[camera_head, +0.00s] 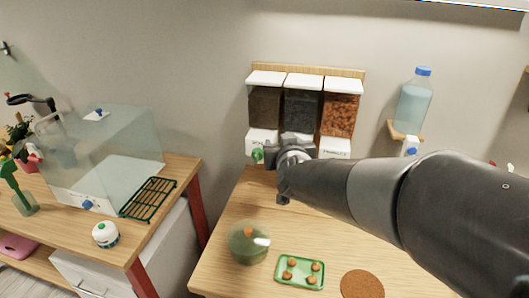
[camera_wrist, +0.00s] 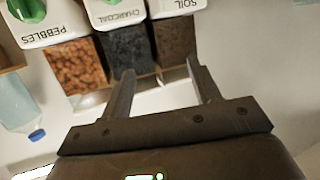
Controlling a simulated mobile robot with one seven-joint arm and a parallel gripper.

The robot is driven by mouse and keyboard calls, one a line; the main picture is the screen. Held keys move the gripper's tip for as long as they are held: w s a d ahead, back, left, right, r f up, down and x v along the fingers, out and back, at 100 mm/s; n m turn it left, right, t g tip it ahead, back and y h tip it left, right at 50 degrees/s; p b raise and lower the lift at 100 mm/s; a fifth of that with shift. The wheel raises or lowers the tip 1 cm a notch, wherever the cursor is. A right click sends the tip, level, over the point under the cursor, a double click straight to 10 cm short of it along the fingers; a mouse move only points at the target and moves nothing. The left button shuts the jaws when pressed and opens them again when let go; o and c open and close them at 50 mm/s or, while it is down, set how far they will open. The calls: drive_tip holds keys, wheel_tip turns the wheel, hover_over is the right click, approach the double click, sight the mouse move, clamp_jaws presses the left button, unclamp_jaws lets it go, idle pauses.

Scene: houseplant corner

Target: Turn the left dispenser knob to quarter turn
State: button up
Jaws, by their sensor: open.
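The left dispenser (camera_head: 264,108) is a clear bin of dark brown soil with a white lid and white base on the wall rack. Its green knob (camera_head: 257,155) shows at the base, just left of my gripper (camera_head: 284,152); the pointer's angle is too small to read. In the wrist view, which is upside down, the soil bin (camera_wrist: 175,38) is at the upper right and its knob is out of frame. My gripper (camera_wrist: 160,78) is open there, with nothing between its fingers, in front of the dispensers. In the head view my arm hides part of the bases.
The charcoal bin (camera_head: 302,108) and pebbles bin (camera_head: 340,115) adjoin on the right. A blue-capped bottle (camera_head: 413,105) stands on a shelf further right. On the table below are a green-tinted jar (camera_head: 249,245), a green tray (camera_head: 300,272) and a cork mat (camera_head: 362,285).

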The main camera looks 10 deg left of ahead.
drive_tip(key=w+a+f+t+h, duration=0.3)
drive_tip(key=a+f+t, duration=0.1)
drive_tip(key=a, duration=0.5)
drive_tip(key=m, duration=0.1)
approach(256, 158)
drive_tip(key=w, duration=0.4)
drive_tip(key=shift+w+a, duration=0.15)
drive_tip(key=shift+a, duration=0.05)
drive_tip(key=w, duration=0.3)
drive_tip(key=shift+w+a+r, duration=0.1)
drive_tip(key=shift+w+a, duration=0.05)
drive_tip(key=shift+w, duration=0.85)
drive_tip(key=shift+c, duration=0.5)
drive_tip(key=c, duration=0.9)
